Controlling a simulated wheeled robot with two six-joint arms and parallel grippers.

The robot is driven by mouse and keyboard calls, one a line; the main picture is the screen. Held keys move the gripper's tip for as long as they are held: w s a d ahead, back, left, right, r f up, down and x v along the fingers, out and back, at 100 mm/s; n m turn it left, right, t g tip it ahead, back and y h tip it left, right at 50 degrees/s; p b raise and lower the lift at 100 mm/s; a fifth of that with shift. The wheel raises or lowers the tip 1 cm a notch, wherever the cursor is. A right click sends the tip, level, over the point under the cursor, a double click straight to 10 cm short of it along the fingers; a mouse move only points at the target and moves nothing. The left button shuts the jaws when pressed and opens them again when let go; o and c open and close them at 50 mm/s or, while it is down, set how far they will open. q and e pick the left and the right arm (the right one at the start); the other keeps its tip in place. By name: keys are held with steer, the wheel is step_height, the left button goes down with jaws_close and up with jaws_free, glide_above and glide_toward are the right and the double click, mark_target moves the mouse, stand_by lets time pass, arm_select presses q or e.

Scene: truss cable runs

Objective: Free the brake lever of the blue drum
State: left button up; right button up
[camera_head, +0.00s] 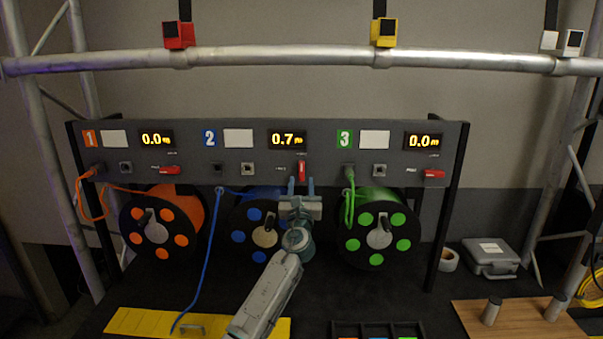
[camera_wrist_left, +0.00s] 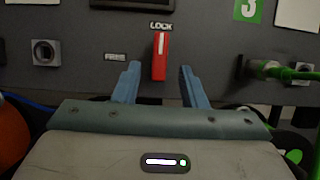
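The blue drum (camera_head: 240,236), a black reel with blue spots, sits under panel section 2, partly hidden by my left arm. Its red brake lever (camera_head: 301,168) stands upright; in the left wrist view the lever (camera_wrist_left: 160,58) points at the LOCK label (camera_wrist_left: 161,26). The FREE label (camera_wrist_left: 115,57) is to its left. My left gripper (camera_head: 300,183) is open, pointing at the panel. In the left wrist view its fingers (camera_wrist_left: 159,82) stand on either side of the lever's lower end, with gaps visible on both sides. My right gripper is not in view.
The orange drum (camera_head: 160,225) and green drum (camera_head: 378,240) flank the blue one; their red levers lie level. The section 2 display (camera_head: 287,139) reads 0.7. A blue cable (camera_head: 201,270) hangs to a yellow board (camera_head: 130,322). A green cable (camera_wrist_left: 285,72) is plugged in at right.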

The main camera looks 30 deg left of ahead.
mark_target(302, 175)
arm_select(q)
steer(key=shift+x, duration=1.9)
jaws_close()
